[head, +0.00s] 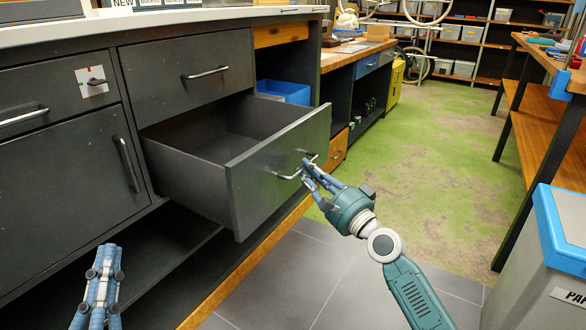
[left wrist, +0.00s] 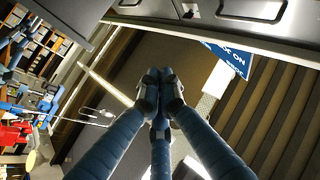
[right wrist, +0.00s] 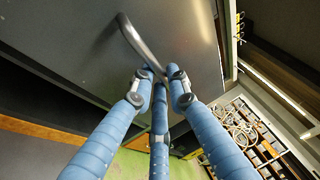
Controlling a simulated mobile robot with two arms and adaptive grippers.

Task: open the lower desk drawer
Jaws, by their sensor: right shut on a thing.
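The lower desk drawer (head: 275,170) is dark grey and stands pulled well out of the desk, with its empty inside showing. Its metal bar handle (head: 290,175) is on the front panel; the handle also shows in the right wrist view (right wrist: 138,42). My right gripper (head: 306,170) is shut on this handle, its blue fingers at the far part of the bar. My left gripper (head: 106,255) is low at the left, away from the drawer and empty. Its fingertips come together in the left wrist view (left wrist: 160,78).
The upper drawer (head: 190,70) above is closed. A cupboard door (head: 70,175) and another drawer with a small knob plate (head: 93,81) are at the left. A grey bin with a blue rim (head: 548,225) stands at the right. The floor (head: 410,150) between is clear.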

